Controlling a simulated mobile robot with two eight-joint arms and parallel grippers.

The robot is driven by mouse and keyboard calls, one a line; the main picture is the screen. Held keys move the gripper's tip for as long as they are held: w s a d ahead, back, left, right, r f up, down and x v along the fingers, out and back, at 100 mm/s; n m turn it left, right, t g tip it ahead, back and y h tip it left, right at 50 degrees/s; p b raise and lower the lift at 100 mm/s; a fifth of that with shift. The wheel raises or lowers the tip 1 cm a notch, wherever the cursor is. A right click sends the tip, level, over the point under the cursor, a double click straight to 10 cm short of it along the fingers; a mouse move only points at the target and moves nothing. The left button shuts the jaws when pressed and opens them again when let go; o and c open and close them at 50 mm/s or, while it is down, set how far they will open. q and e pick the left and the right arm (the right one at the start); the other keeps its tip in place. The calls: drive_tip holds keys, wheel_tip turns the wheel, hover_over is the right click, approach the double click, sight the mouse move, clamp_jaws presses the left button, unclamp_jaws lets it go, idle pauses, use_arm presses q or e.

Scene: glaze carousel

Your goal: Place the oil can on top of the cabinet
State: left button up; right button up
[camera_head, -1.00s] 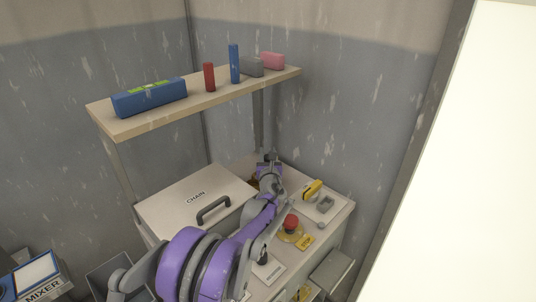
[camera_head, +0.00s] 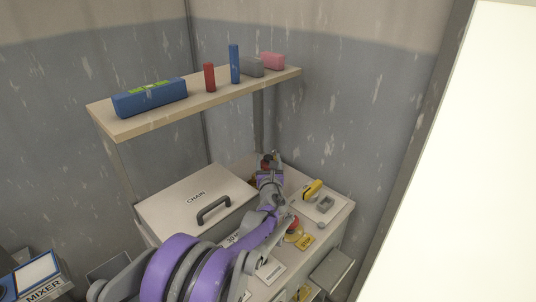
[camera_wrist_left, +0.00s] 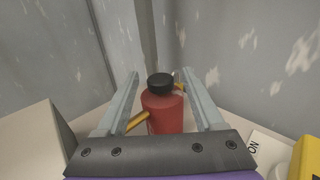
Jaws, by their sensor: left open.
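The oil can (camera_wrist_left: 162,112) is red with a black cap and yellow parts at its sides. In the left wrist view it stands upright between the two fingers of my left gripper (camera_wrist_left: 160,95), which are open and spread on either side of it. I cannot tell whether they touch it. In the head view my left gripper (camera_head: 270,160) is at the back corner of the white cabinet top (camera_head: 343,205), and only a bit of red shows by the fingers. My right gripper is not in view.
A box marked CHAIN (camera_head: 180,210) with a dark handle is left of my arm. A yellow-handled fixture (camera_head: 313,188) and a red button (camera_head: 294,224) are to the right. A wooden shelf (camera_head: 130,126) with several blocks hangs above. Walls close off the back corner.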

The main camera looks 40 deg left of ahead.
use_arm(q)
drive_tip(key=v, duration=0.7)
drive_tip(key=shift+s+d, duration=0.25)
